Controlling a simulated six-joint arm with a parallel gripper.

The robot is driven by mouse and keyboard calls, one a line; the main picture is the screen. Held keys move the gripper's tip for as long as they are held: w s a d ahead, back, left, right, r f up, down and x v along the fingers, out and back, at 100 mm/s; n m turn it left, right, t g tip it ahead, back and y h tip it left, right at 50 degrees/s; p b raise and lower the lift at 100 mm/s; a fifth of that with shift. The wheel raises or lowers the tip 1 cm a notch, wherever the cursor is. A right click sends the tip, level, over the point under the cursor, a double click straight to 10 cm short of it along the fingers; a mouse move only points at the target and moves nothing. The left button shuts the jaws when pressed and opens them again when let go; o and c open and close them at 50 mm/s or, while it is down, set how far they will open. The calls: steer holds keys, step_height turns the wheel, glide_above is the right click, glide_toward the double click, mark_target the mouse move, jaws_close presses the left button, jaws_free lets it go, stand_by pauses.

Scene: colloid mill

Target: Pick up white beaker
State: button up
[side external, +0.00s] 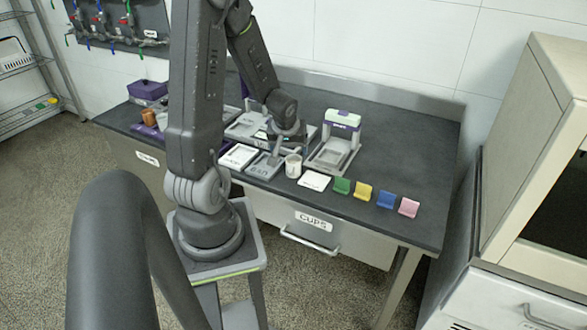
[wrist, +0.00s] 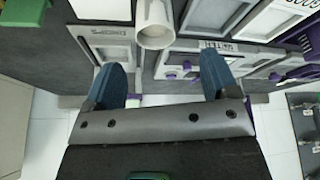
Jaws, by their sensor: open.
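The white beaker (side external: 293,168) stands upright near the front edge of the dark counter, just left of a white flat square. In the wrist view the beaker (wrist: 154,22) shows at the top, its round rim facing me. My gripper (wrist: 162,64) is open, with two blue-grey fingers spread apart. The beaker lies ahead of the fingertips, between their lines, and nothing is held. In the side view the gripper is small and low over the counter, behind and left of the beaker; its fingers are hard to make out there.
Grey trays (side external: 262,166) lie left of the beaker. A white-and-purple device (side external: 341,121) stands behind it. Green (side external: 341,186), yellow (side external: 362,191), blue (side external: 387,197) and pink (side external: 409,207) holders line the front edge to the right. A drawer marked CUPS (side external: 312,226) is below the counter.

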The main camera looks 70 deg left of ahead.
mark_target(294, 160)
steer(key=shift+w+d+x, duration=0.1)
steer(key=shift+w+x, duration=0.05)
steer(key=shift+x, duration=1.25)
steer(key=shift+w+d+x, duration=0.1)
steer(key=shift+w+x, duration=0.05)
steer(key=shift+x, duration=2.2)
steer(key=c, duration=1)
